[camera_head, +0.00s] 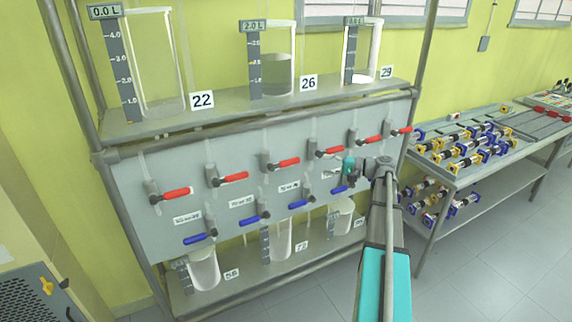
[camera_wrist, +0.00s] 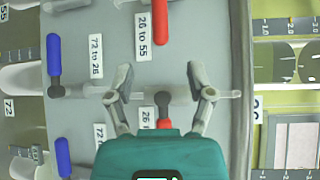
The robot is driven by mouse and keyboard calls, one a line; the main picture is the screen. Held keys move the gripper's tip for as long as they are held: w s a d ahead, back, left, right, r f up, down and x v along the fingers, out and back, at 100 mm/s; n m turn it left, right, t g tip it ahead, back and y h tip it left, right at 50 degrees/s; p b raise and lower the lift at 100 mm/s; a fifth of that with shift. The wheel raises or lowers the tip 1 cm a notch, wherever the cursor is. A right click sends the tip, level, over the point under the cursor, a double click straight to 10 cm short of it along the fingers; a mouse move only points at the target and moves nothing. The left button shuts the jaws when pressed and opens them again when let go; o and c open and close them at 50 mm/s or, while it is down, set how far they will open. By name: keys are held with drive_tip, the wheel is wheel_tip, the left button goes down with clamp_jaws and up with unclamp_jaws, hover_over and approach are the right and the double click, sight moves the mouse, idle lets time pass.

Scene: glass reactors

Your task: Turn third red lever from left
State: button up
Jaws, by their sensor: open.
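Several red levers run in a row along the upper part of the grey panel (camera_head: 130,200), handles pointing right. The third red lever from the left (camera_head: 285,163) lies left of my gripper (camera_head: 338,172) in the head view. My gripper is open and in front of the panel, by the fourth red lever (camera_head: 328,153). In the wrist view, the open fingers of my gripper (camera_wrist: 161,85) are on either side of a lever's grey pivot (camera_wrist: 163,99); its red handle is mostly hidden behind the gripper body. Another red lever (camera_wrist: 161,22) is at the top. I cannot tell the exact depth.
Blue levers (camera_head: 200,238) sit in a lower row; one blue lever (camera_wrist: 54,55) is left in the wrist view. Glass vessels (camera_head: 155,75) stand on the upper shelf, others (camera_head: 204,270) below. A side table (camera_head: 450,170) with colourful parts stands at right. Floor is clear at lower right.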

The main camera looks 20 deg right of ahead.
sight(294, 163)
drive_tip(key=shift+w+a, duration=0.1)
drive_tip(key=b+x, duration=0.1)
drive_tip(key=x, duration=1.2)
drive_tip(key=shift+w+a, duration=0.15)
drive_tip(key=shift+a, duration=0.1)
